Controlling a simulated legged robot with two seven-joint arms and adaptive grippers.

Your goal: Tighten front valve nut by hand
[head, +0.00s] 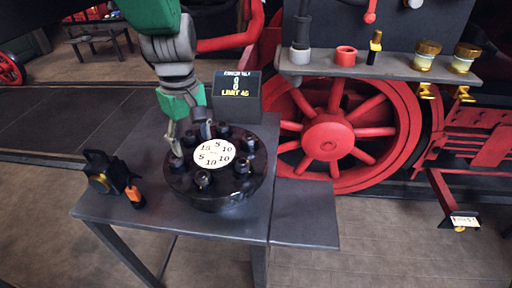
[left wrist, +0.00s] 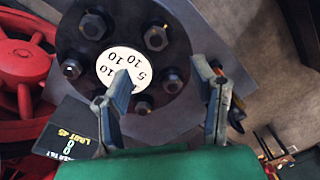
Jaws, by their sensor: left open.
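A round black valve cover (head: 215,200) stands on the grey table. Several dark hex nuts ring its top, around a white disc (head: 214,153) with numbers. One nut (head: 203,178) is on the near side; I cannot tell for sure which is the front valve nut. My left gripper (head: 192,138) points down over the cover's far left part, fingers apart. In the left wrist view its open fingers (left wrist: 165,75) straddle a nut (left wrist: 172,82) in the picture; contact cannot be told. One finger hides part of the disc. My right gripper is not in view.
A black box (head: 236,96) reading "LIMIT 45" stands behind the cover. A dark lamp-like object (head: 103,172) and an orange item (head: 133,194) are at the table's left. A shelf (head: 380,68) with fittings is at the right, before a red wheel (head: 328,138).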

